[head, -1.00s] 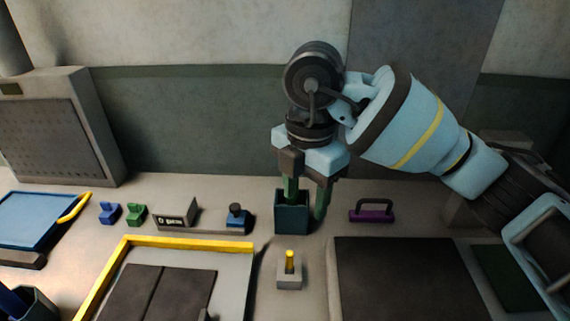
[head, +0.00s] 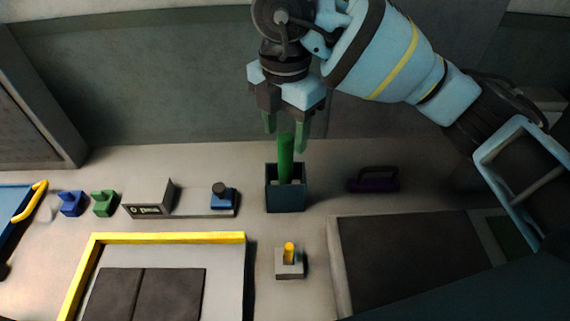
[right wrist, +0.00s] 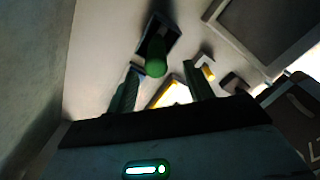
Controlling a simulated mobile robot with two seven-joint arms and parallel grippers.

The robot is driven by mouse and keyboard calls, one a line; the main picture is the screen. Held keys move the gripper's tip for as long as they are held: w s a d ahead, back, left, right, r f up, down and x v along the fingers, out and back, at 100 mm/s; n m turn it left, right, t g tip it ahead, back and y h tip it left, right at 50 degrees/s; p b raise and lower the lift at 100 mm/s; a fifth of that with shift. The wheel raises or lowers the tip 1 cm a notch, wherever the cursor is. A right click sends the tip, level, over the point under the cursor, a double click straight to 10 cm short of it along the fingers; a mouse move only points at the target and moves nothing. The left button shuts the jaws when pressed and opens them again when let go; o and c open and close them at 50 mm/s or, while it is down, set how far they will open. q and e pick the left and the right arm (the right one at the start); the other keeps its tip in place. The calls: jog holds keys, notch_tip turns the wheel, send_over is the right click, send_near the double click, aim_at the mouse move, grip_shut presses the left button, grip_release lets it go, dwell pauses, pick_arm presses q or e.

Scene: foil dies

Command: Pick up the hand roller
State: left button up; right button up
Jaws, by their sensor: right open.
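A green upright cylinder (head: 286,160), which looks like the hand roller's handle, stands in a dark teal open box (head: 286,200). Its lower end is hidden inside the box. My right gripper (head: 286,141) is open, pointing down above the box, with its green fingers apart on either side of the handle's top. In the right wrist view, the handle's rounded end (right wrist: 157,62) shows between the fingertips (right wrist: 161,70); touching cannot be told. My left gripper is not in view.
A grey block with a yellow peg (head: 289,262) stands in front of the box. A purple handled tool (head: 374,180) lies to the right. A blue-based piece (head: 222,200) and a yellow-edged frame (head: 165,238) are left. A dark plate (head: 420,255) lies front right.

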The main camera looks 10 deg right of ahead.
jog(key=shift+w+d+f, duration=0.1)
jog(key=shift+w+f, duration=0.05)
jog(key=shift+f, duration=1.2)
jog(key=shift+w+f, duration=0.15)
jog(key=shift+f, duration=1.2)
jog(key=c, duration=1.1)
jog(key=shift+r, duration=0.1)
